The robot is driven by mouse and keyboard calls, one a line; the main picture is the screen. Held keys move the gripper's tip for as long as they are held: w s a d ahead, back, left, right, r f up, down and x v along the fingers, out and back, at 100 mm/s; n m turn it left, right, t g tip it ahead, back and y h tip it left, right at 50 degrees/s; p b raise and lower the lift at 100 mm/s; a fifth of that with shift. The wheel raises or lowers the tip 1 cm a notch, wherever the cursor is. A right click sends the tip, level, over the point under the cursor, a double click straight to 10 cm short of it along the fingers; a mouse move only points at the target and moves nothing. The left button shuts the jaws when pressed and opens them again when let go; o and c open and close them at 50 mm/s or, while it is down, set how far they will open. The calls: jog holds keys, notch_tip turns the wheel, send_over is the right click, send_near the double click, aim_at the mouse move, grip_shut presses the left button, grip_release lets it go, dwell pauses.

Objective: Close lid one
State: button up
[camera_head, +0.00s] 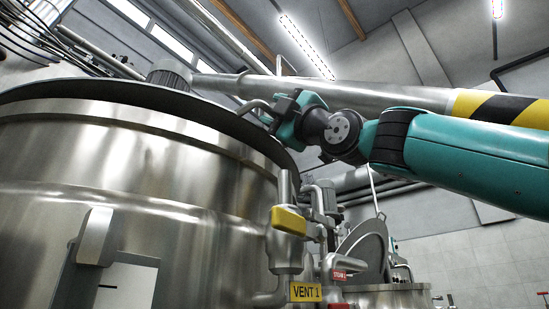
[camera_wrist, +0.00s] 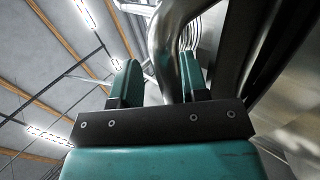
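The large steel mixer vessel (camera_head: 150,190) fills the left of the head view. Its round lid (camera_head: 110,92) shows as a dark-edged disc across the top; whether it is fully seated I cannot tell. A bent steel handle (camera_head: 254,106) stands at the lid's right edge. My gripper (camera_head: 276,112) is at this handle. In the wrist view, the handle (camera_wrist: 166,50) runs between the two teal fingers of my gripper (camera_wrist: 158,78). A gap shows between the left finger and the bar, and the bar is close to the right finger. The fingers look open around it.
A yellow-handled valve (camera_head: 288,220) and a "VENT 1" label (camera_head: 305,292) are at the vessel's right side. A smaller vessel with a raised round lid (camera_head: 368,250) stands behind at the right. A thick pipe with a black-yellow band (camera_head: 490,105) crosses behind my arm.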

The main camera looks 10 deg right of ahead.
jog(key=shift+w, duration=0.1)
jog(key=shift+s+d+f+b, duration=0.15)
jog(key=shift+s+f+b, duration=0.1)
jog(key=shift+f+b, duration=0.15)
jog(key=b+v, duration=1.1)
jog(key=v, duration=0.5)
jog(key=shift+s+d+f, duration=0.15)
jog(key=shift+f, duration=0.05)
